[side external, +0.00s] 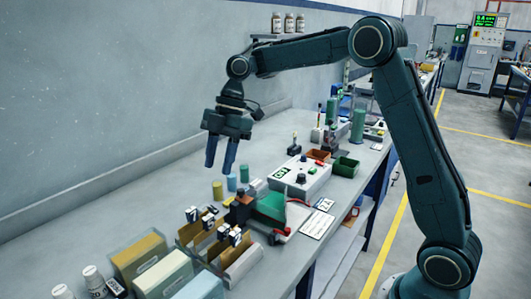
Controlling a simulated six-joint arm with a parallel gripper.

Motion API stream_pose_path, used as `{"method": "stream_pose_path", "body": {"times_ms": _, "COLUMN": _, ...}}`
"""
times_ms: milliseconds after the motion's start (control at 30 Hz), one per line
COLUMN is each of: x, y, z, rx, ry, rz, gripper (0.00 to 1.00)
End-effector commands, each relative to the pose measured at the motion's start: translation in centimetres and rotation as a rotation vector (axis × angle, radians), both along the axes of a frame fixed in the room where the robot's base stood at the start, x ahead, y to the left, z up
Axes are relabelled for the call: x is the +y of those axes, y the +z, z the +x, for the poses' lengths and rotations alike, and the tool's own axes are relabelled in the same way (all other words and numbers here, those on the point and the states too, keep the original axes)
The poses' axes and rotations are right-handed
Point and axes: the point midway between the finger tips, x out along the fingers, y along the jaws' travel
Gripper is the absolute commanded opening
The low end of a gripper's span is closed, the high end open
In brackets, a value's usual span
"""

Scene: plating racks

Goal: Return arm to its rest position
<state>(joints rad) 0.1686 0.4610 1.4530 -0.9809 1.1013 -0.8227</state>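My gripper (219,168) hangs from the bent arm, pointing down, above the bench near the wall. Its two blue fingers are apart with a clear gap and nothing between them. The fingertips are above and a little left of a yellow cylinder (217,191) and a light blue cylinder (231,182). I cannot tell the exact height over the bench. The arm rises from its base at the lower right and reaches left across the bench.
Boxes (139,256) stand front left. Green cylinders (357,126) stand farther back. The bench strip along the wall is clear.

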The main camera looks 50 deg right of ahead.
Motion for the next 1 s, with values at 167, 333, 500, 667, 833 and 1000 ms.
{"method": "stream_pose_path", "body": {"times_ms": 167, "x": 0.2, "y": 0.8, "z": -0.7, "rx": -0.001, "ry": -0.045, "rz": -0.006, "gripper": 0.4}}
{"method": "stream_pose_path", "body": {"times_ms": 333, "x": 0.6, "y": 2.4, "z": -2.4, "rx": 0.001, "ry": -0.151, "rz": -0.019, "gripper": 0.4}}
{"method": "stream_pose_path", "body": {"times_ms": 500, "x": 0.9, "y": 4.2, "z": -5.0, "rx": 0.002, "ry": -0.308, "rz": -0.032, "gripper": 0.4}}
{"method": "stream_pose_path", "body": {"times_ms": 667, "x": 1.0, "y": 5.5, "z": -7.8, "rx": 0.002, "ry": -0.466, "rz": -0.04, "gripper": 0.4}}
{"method": "stream_pose_path", "body": {"times_ms": 833, "x": 0.8, "y": 6.5, "z": -10.9, "rx": -0.004, "ry": -0.632, "rz": -0.042, "gripper": 0.4}}
{"method": "stream_pose_path", "body": {"times_ms": 1000, "x": 0.5, "y": 6.8, "z": -14.2, "rx": -0.012, "ry": -0.799, "rz": -0.037, "gripper": 0.4}}
